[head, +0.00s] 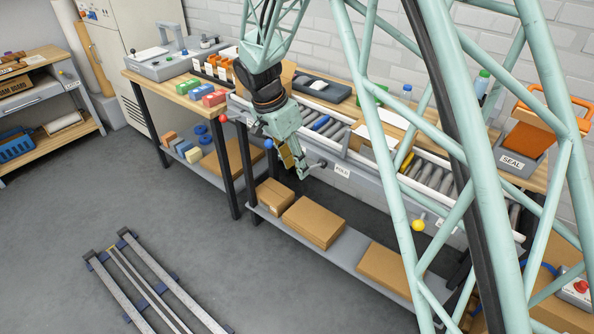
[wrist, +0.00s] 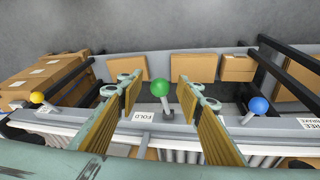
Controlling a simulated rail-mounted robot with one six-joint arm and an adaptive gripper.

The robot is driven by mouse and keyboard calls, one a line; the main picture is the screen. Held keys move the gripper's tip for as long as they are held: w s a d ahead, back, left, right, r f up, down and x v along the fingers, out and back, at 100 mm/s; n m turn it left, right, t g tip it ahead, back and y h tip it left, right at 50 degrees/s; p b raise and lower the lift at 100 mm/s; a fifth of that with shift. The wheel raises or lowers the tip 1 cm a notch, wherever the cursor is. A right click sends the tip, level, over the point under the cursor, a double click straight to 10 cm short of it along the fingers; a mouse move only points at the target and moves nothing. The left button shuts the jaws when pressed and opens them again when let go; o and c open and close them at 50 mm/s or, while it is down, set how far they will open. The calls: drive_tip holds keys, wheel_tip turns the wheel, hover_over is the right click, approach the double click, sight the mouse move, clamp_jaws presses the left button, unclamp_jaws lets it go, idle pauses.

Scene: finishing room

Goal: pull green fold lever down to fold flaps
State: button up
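The green ball knob (wrist: 160,88) of the fold lever is centred in the wrist view, on a short grey stem rising from the machine's front rail. A white FOLD label (wrist: 143,116) is beside its base; the label also shows in the head view (head: 341,170). My gripper (wrist: 158,84) is open, with one yellow-padded finger on each side of the knob and visible gaps to both. In the head view my gripper (head: 291,160) is at the front of the roller conveyor and the green knob cannot be made out there. The flaps cannot be identified.
A blue knob (wrist: 259,105) stands to the right and a yellow knob (wrist: 37,98) to the left in the wrist view. A red knob (head: 223,118) is farther left in the head view. Cardboard boxes (head: 313,222) lie on the lower shelf. The floor in front is partly clear.

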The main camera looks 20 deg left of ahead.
drive_tip(key=v, duration=0.8)
drive_tip(key=shift+r, duration=0.2)
drive_tip(key=shift+s, duration=0.1)
idle(0.7)
